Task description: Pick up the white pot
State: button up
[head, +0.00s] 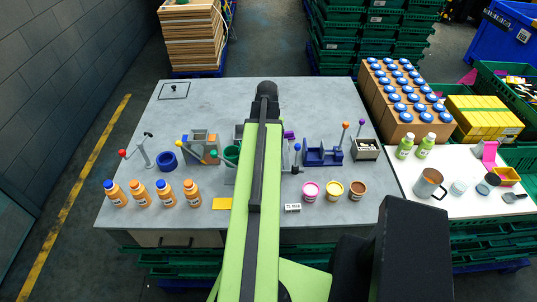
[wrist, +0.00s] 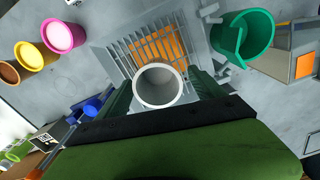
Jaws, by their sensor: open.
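The white pot (wrist: 137,86) is in the wrist view, seen from above with its round open mouth facing the camera. My gripper (wrist: 159,79) has its green fingers apart, one on each side of the pot. I cannot tell whether either finger touches it. Below or behind the pot is a grey barred grid (wrist: 179,46) with orange showing between the bars; whether the pot rests on it is unclear. In the head view my arm hides the pot and my gripper.
A green cut-open ring (wrist: 262,40) stands to the right in the wrist view. Pink (head: 310,191), yellow (head: 334,191) and brown (head: 357,190) pots stand on the grey table (head: 330,105). Several orange bottles (head: 139,195) line its left front. A blue fixture (head: 322,156) stands right of my arm.

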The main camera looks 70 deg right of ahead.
jog(key=shift+r, duration=0.1)
jog(key=shift+c, duration=0.2)
jog(key=c, duration=1.4)
jog(key=shift+r, duration=0.1)
notch_tip(320, 180, up, 4)
jog(key=p, duration=0.4)
jog(key=shift+r+p, duration=0.1)
jog(key=shift+p, duration=0.2)
jog(key=d+r+p, duration=0.6)
jog(key=d, duration=0.5)
jog(key=shift+w+d+r+p, duration=0.2)
jog(key=shift+d+r+p, duration=0.1)
jog(key=shift+d, duration=0.05)
